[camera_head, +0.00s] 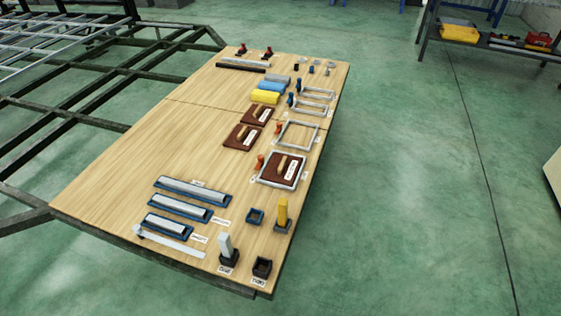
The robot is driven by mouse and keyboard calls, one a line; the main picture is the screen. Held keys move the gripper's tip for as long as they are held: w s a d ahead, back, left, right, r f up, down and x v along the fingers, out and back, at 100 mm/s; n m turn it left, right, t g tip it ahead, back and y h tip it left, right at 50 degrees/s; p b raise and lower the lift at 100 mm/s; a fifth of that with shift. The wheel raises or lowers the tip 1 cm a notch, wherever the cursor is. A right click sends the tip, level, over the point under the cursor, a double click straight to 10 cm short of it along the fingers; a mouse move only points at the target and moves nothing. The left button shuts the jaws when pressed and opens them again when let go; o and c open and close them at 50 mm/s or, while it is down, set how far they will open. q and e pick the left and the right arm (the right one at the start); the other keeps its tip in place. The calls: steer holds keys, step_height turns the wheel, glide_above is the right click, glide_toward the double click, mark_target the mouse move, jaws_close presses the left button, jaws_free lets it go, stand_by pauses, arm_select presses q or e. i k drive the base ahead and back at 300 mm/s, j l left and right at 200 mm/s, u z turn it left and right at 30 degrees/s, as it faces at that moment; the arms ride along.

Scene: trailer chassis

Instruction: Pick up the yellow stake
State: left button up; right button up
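The yellow stake (283,212) stands upright near the right edge of the wooden table (130,165), toward its near end. Its lower end sits in a small dark square holder (282,227). Neither of my grippers shows in the head view, and nothing is touching the stake.
A grey stake (225,244) stands in a black holder nearby. Blue trays (183,207) lie to the left. A metal chassis frame (60,115) borders the table's left side. Green floor is clear at right.

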mark_target(283, 202)
steer(key=i+l, duration=0.15)
steer(key=l, duration=0.25)
steer(key=i+l, duration=0.15)
steer(key=l, duration=0.2)
steer(key=i+l, duration=0.15)
steer(key=l, duration=0.25)
steer(key=i+l, duration=0.15)
steer(key=l, duration=0.25)
steer(key=i+l+u, duration=0.1)
steer(key=l, duration=0.25)
steer(key=i, duration=0.05)
